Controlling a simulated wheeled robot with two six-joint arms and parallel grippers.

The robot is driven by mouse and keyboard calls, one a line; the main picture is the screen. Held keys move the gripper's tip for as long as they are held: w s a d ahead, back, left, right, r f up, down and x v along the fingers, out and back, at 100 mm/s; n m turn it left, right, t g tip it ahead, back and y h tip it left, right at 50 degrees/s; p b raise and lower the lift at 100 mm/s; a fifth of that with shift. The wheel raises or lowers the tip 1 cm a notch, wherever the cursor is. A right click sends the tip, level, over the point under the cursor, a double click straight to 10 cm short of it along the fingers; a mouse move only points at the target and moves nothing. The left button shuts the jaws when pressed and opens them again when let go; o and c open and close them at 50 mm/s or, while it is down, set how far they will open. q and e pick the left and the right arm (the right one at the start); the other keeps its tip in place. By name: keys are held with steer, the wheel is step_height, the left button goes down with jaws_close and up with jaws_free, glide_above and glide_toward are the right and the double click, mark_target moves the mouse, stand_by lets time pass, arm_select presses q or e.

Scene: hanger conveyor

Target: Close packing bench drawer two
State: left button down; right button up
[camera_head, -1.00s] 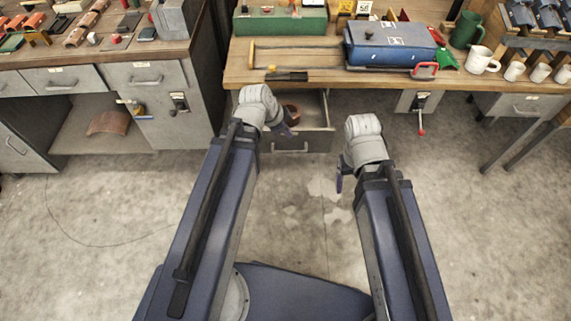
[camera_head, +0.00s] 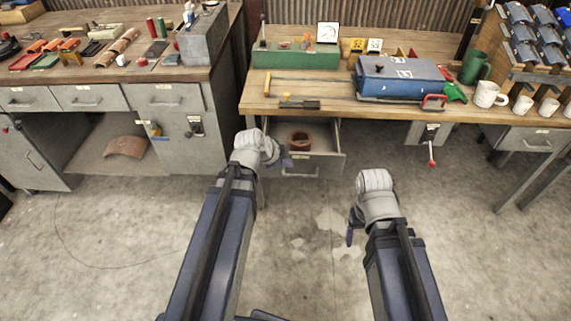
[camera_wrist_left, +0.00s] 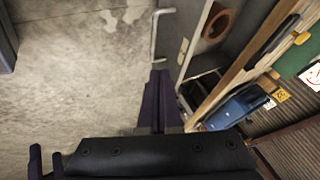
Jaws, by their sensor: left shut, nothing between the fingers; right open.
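The open drawer (camera_head: 328,165) sticks out from under the packing bench (camera_head: 360,108) in the head view. A brown ring-shaped thing (camera_head: 299,141) lies inside it. In the left wrist view the drawer front (camera_wrist_left: 184,38) shows with its bar handle (camera_wrist_left: 154,35), and the brown ring (camera_wrist_left: 217,24) is behind it. My left gripper (camera_head: 285,161) is shut and empty at the left side of the drawer front; in the left wrist view its fingers (camera_wrist_left: 159,85) point towards that front. I cannot tell whether they touch it. My right gripper (camera_head: 350,232) is open, low over the floor.
A blue case (camera_head: 395,82), a green box (camera_head: 295,58) and mugs (camera_head: 488,95) stand on the bench. A grey cabinet bench (camera_head: 170,98) with drawers stands at the left. The floor in front of the drawer is clear.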

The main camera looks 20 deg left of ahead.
mark_target(301, 161)
arm_select(q)
steer(key=w+f+b, duration=0.1)
steer(key=w+f, duration=0.1)
steer(key=w+f+b, duration=0.2)
steer(key=w+d+f+b, duration=0.1)
steer(key=w+f+b, duration=0.1)
steer(key=w, duration=0.1)
steer(key=shift+w, duration=0.1)
steer(key=shift+w+a, duration=0.2)
steer(key=shift+w, duration=0.25)
steer(key=w+a, duration=0.3)
steer(key=w, duration=0.7)
steer(key=w+a, duration=0.2)
steer(key=w, duration=0.7)
steer(key=shift+w+a, duration=0.4)
steer(key=shift+w+r, duration=0.1)
